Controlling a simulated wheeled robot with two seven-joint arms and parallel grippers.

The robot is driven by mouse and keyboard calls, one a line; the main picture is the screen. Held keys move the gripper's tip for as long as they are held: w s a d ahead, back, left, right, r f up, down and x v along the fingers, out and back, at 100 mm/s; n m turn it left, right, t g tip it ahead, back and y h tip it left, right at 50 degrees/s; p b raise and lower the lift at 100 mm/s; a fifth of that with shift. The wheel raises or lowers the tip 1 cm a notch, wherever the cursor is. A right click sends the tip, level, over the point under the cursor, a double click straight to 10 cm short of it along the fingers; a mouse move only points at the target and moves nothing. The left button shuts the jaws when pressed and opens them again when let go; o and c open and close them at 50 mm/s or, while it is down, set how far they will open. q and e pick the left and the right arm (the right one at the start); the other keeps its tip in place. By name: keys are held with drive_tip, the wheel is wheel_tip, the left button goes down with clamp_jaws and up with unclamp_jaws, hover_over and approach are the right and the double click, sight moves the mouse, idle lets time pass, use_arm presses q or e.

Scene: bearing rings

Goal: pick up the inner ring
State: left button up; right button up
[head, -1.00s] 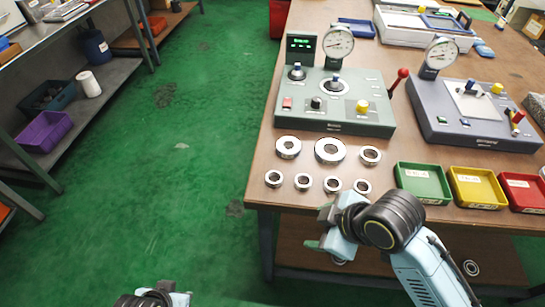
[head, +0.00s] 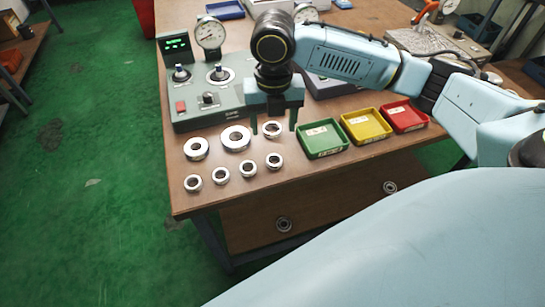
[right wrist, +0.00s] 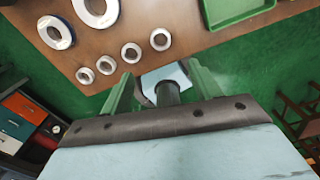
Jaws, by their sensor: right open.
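Bearing rings lie flat on the brown table. The back row has a large ring (head: 236,148), another ring (head: 196,157) left of it and a smaller one (head: 272,137). The front row has several small rings, the rightmost (head: 274,168); that row also shows in the right wrist view (right wrist: 131,61). I cannot tell which is the inner ring. My right gripper (head: 273,124) points down, open and empty, its fingertips framing the smaller back ring in the head view. In the right wrist view, no ring is between the fingers (right wrist: 160,75). My left gripper is out of view.
A green tray (head: 321,153), a yellow tray (head: 365,139) and a red tray (head: 404,127) stand right of the rings. A grey-green control panel (head: 200,120) stands behind them. The table's front edge is close to the front row. Two rings (head: 284,224) show lower down.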

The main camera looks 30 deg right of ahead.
drive_tip(key=b, duration=0.2)
hover_over(275, 163)
drive_tip(key=f, duration=0.7)
drive_tip(key=shift+s+a+f, duration=0.1)
drive_tip(key=shift+a+f, duration=0.1)
drive_tip(key=shift+a, duration=0.15)
drive_tip(key=f, duration=0.3)
drive_tip(key=f+b, duration=0.1)
drive_tip(key=f, duration=0.1)
drive_tip(key=shift+d+f, duration=0.15)
drive_tip(key=shift+d, duration=0.25)
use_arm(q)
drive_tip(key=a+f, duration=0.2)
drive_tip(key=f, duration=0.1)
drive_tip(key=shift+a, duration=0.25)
use_arm(e)
drive_tip(key=c, duration=1.1)
